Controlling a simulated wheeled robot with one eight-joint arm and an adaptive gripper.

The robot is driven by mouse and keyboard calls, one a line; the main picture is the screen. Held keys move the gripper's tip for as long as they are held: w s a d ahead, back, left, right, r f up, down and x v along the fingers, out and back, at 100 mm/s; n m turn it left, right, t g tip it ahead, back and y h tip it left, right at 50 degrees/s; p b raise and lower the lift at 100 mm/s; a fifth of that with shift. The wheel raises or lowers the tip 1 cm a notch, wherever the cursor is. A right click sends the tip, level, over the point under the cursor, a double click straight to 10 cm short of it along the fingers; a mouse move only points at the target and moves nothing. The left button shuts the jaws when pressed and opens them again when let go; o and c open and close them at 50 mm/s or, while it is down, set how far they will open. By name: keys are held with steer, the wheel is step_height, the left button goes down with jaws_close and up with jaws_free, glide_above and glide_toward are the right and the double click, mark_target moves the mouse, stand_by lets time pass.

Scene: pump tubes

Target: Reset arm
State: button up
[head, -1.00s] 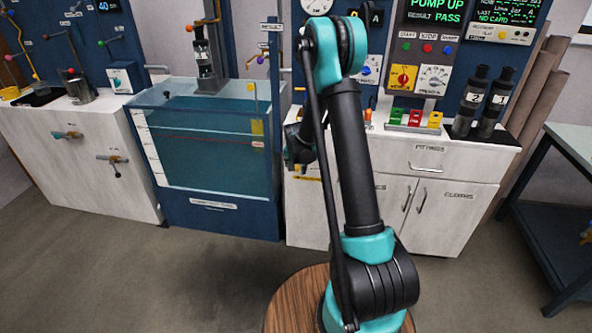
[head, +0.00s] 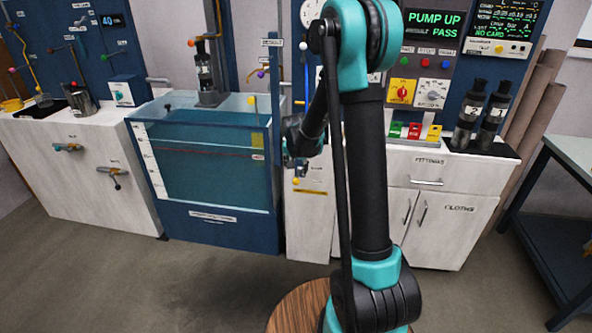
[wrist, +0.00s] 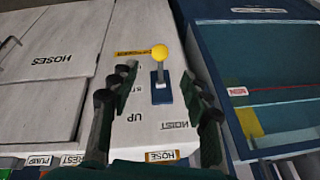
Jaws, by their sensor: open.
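My arm stands upright in the middle of the head view, its teal elbow at the top edge. My gripper (head: 298,168) hangs left of the upper arm, in front of the white cabinet beside the water tank. In the wrist view my gripper (wrist: 158,82) has its dark fingers spread wide, with nothing held between them. A yellow-knobbed lever (wrist: 159,54) on a blue plate lies beyond the fingers, on the white cabinet face near upside-down UP and HOIST labels. Whether the fingers touch anything is not clear.
A water tank (head: 208,215) stands left of the gripper, with a dark cylinder (head: 207,75) above it. Two dark bottles (head: 470,115) stand on the fittings cabinet at right. A screen (head: 435,24) reads PUMP UP, PASS. A side table (head: 575,145) is at far right. Floor in front is clear.

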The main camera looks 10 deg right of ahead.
steer(key=s+d+r+n, duration=0.1)
steer(key=s+d+n, duration=0.1)
steer(key=s, duration=1.5)
steer(key=s+d+n, duration=0.3)
steer(key=s+n, duration=0.1)
steer(key=s, duration=1.3)
steer(key=shift+d+r+g+y, duration=0.25)
steer(key=shift+r+g+y, duration=0.05)
steer(key=shift+r, duration=0.1)
